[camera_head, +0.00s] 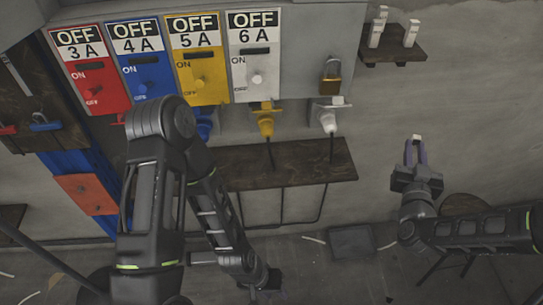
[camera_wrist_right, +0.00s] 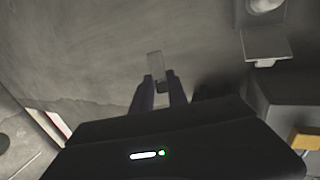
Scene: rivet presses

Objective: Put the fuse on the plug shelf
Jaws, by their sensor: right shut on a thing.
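My right gripper (camera_head: 416,156) is at the right in the head view, shut on a small pale fuse (camera_head: 416,138) that sticks out past its fingertips. In the right wrist view the gripper (camera_wrist_right: 160,90) has the fuse (camera_wrist_right: 154,65) between its fingers, standing out against the grey wall.
The panel has red, blue, yellow and white switches (camera_head: 254,60), all reading OFF. A small upper shelf (camera_head: 395,52) bears white pieces. Bare wall lies around my right gripper.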

